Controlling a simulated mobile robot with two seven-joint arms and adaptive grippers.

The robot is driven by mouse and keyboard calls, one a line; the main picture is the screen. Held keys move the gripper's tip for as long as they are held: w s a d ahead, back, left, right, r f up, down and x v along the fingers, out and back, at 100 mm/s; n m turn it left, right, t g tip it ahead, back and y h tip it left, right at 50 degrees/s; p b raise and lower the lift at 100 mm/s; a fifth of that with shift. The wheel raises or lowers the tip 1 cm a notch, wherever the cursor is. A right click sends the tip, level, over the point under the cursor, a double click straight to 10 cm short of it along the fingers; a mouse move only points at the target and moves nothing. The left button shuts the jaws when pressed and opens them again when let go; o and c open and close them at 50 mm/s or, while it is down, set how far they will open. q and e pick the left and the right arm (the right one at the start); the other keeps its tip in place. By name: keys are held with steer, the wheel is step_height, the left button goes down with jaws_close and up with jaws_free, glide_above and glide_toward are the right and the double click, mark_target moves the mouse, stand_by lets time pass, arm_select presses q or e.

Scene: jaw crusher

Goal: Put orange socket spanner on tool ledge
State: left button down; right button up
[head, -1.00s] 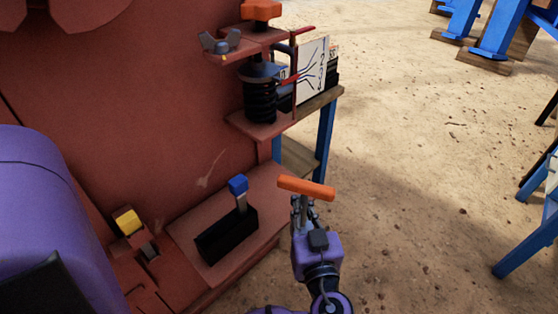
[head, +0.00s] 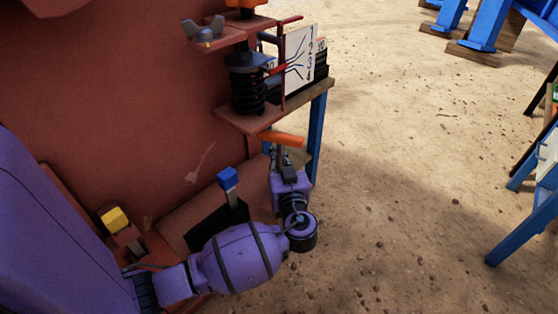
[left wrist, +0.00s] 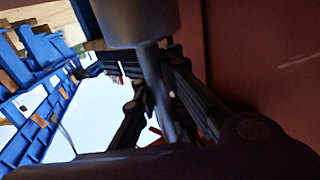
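The orange socket spanner has a bar-shaped orange handle (head: 281,139), seen just right of and below the small red shelf with the black spring. My left gripper (head: 279,158) is shut on the spanner just below this handle. In the left wrist view the spanner's grey shaft (left wrist: 156,85) runs between the dark fingers. A flat dark red ledge (head: 172,222) is on the machine's side, left of the gripper. It carries a black box (head: 205,232) with a blue-topped tool (head: 228,180). My left arm hides part of it. My right gripper is out of view.
The red shelf (head: 250,120) with the spring (head: 248,88) and a wooden table (head: 318,90) bearing a number board (head: 299,55) are close to the spanner. A yellow-topped part (head: 115,220) is at lower left. Open sandy ground lies to the right.

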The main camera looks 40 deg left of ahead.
arm_select(q)
steer(key=shift+f, duration=0.4)
steer(key=c, duration=2.5)
jaws_free()
steer(key=shift+f, duration=0.25)
steer(key=shift+c, duration=0.2)
steer(key=o, duration=0.7)
steer(key=shift+r, duration=0.1)
steer(key=shift+r, duration=0.15)
steer(key=p+v, duration=0.1)
steer(key=v, duration=1.1)
